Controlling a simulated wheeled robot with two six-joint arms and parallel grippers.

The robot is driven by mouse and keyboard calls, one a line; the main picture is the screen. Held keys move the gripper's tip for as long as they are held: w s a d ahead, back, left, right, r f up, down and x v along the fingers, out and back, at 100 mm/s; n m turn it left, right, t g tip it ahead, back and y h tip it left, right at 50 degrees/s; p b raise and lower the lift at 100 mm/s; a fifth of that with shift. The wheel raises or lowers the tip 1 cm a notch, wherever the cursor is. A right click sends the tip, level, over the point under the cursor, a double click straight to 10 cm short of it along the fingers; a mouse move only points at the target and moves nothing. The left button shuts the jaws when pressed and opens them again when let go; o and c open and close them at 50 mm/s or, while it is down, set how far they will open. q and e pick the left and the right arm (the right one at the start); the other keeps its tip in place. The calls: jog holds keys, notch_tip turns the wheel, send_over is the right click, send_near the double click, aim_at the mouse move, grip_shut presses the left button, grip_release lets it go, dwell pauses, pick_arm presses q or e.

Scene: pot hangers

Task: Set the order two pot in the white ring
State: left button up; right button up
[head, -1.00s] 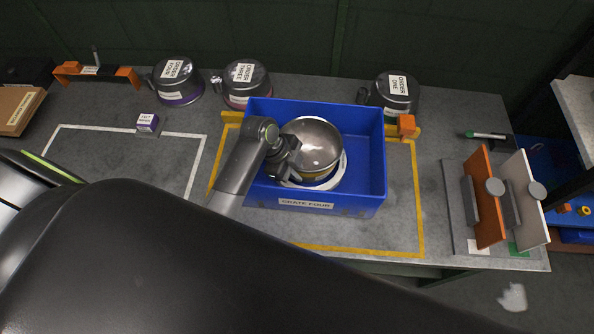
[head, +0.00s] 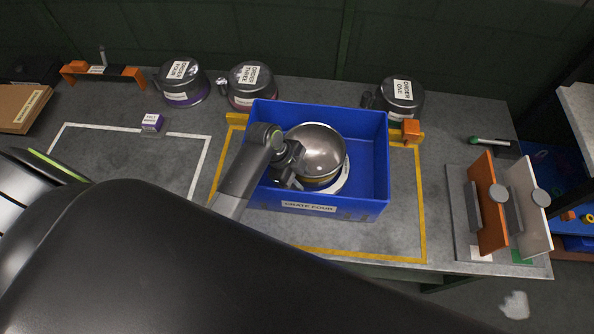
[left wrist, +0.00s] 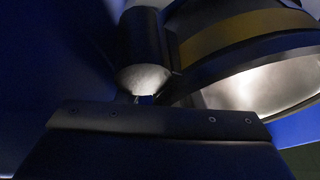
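A steel pot (head: 318,148) with a yellow band is inside the blue crate (head: 372,190), labelled crate four. No order label shows on it. The white ring (head: 343,184) lies on the crate floor, partly hidden under the pot, which looks tilted. I cannot tell whether they touch. My left gripper (head: 290,166) reaches into the crate at the pot's left side and appears shut on its handle; its fingertips are mostly hidden. In the left wrist view, the dark handle (left wrist: 146,45) and yellow-banded pot (left wrist: 245,32) are close up. My right gripper is not in view.
Pots labelled order four (head: 184,80), order three (head: 252,84) and order one (head: 402,96) stand along the back. An orange panel (head: 488,205) and a white panel (head: 527,205) stand right of the crate. The white-outlined area at left is mostly clear.

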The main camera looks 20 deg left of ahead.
pick_arm(q)
jog(key=b+v, duration=0.1)
jog(key=v, duration=1.1)
jog(key=shift+r, duration=0.2)
